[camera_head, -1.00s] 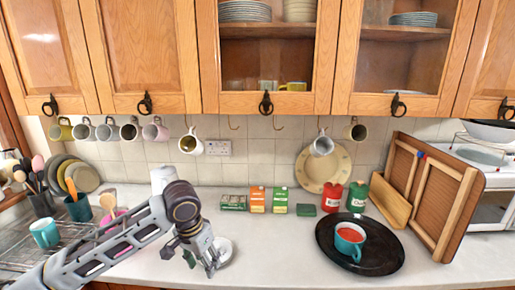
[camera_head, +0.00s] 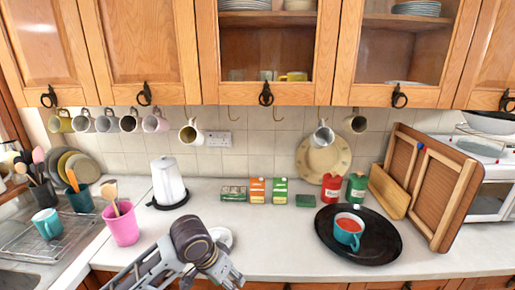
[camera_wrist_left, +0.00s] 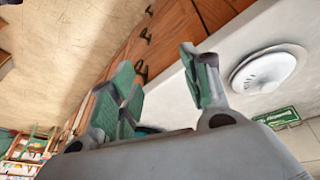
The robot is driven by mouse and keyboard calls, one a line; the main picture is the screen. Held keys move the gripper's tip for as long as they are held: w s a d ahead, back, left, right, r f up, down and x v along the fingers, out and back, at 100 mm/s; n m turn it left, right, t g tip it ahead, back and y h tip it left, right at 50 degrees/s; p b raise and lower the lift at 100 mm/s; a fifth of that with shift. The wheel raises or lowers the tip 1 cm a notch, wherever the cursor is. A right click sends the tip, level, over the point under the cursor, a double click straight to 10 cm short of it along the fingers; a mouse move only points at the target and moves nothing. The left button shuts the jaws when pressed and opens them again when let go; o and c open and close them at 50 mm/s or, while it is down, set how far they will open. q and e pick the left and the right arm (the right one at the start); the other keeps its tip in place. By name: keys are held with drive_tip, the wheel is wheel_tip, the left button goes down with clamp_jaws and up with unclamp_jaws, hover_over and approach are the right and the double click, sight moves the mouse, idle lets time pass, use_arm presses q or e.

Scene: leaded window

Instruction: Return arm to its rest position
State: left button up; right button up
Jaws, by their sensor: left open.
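My left arm comes in at the bottom of the head view. Its gripper (camera_head: 228,277) is at the front of the counter, in front of a white round dish (camera_head: 221,238), and apart from it. In the left wrist view the gripper (camera_wrist_left: 160,85) has its two green-padded fingers spread with nothing between them. The white dish (camera_wrist_left: 268,70) lies on the counter beyond the right finger. My right gripper does not show.
A white kettle (camera_head: 168,183), pink pot (camera_head: 122,225) and drying rack (camera_head: 45,245) stand at left. A black tray (camera_head: 330,240) holds a teal mug (camera_head: 348,233) with red contents. Mugs hang under the wall cupboards. Boxes (camera_head: 257,190) line the back.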

use_arm(q)
drive_tip(key=s+a+f+n+t+y, duration=0.1)
drive_tip(key=s+a+f+n+y, duration=0.3)
drive_tip(key=s+a+f, duration=1)
drive_tip(key=s+f+g+h, duration=0.1)
drive_tip(key=s+f, duration=0.1)
drive_tip(key=f, duration=1.4)
drive_tip(key=s+f, duration=0.2)
drive_tip(key=f, duration=1.4)
drive_tip(key=s+a+f, duration=0.2)
drive_tip(key=s+f, duration=0.8)
drive_tip(key=s, duration=0.1)
drive_tip(key=s+a+f+g, duration=0.1)
drive_tip(key=s+a+f, duration=0.1)
drive_tip(key=s+f, duration=0.7)
drive_tip(key=shift+s+f+g, duration=0.3)
drive_tip(key=shift+s+f, duration=0.05)
drive_tip(key=shift+s, duration=0.5)
